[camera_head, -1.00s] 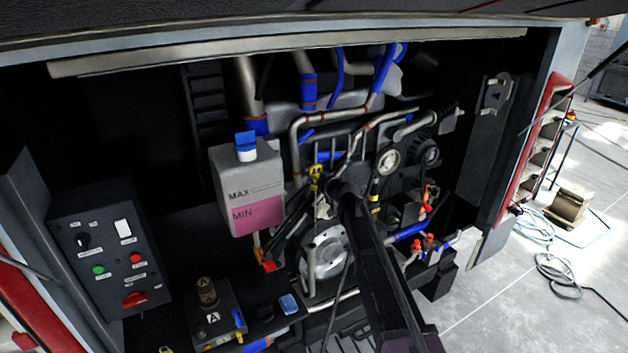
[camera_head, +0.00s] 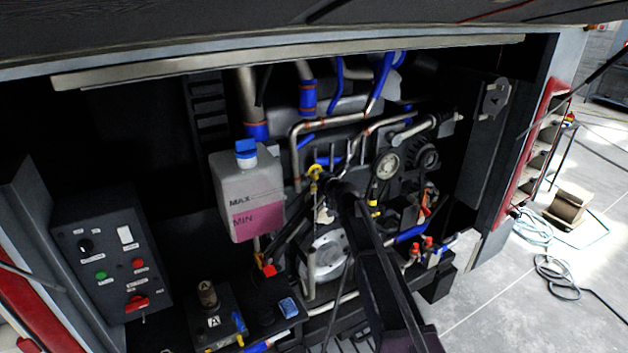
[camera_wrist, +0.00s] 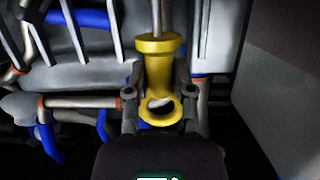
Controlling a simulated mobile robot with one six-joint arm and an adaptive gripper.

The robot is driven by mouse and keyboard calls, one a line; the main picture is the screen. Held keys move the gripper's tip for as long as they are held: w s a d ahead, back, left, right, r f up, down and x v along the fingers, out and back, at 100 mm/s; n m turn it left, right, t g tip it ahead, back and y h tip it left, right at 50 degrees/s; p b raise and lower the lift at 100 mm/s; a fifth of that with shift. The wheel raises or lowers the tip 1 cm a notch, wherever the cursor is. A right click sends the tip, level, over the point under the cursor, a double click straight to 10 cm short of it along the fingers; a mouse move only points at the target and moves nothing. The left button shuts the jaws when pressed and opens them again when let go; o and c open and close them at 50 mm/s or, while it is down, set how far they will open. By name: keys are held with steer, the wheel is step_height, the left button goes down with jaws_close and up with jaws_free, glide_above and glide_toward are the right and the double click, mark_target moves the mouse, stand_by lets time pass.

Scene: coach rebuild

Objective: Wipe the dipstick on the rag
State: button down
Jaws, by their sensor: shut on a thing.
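The dipstick has a yellow handle (camera_wrist: 159,65) with a ring, and a thin metal rod runs from it out of the top of the wrist view. My gripper (camera_wrist: 160,98) has one finger on each side of the handle, shut on it near the ring. In the head view the yellow handle (camera_head: 315,171) is small, in front of the engine and right of the pink-and-white tank. My gripper (camera_head: 319,190) is dark and hard to make out there. The rod's lower end cannot be made out. I cannot identify the rag for certain.
The tank (camera_head: 246,195) stands left of the handle. A small blue item (camera_head: 288,307) lies on a black surface below it. A control panel (camera_head: 108,250) is at the left. Pipes (camera_head: 300,150) and engine parts crowd around my arm. Open floor lies at the right.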

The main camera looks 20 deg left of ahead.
mark_target(313, 172)
steer(key=shift+r+p, duration=0.35)
steer(key=shift+r, duration=0.15)
steer(key=shift+w+d+r+p, duration=0.1)
steer(key=shift+r+p, duration=1.15)
steer(key=shift+s, duration=0.2)
steer(key=shift+s+a, duration=0.35)
steer(key=shift+a, duration=0.1)
stand_by(0.5)
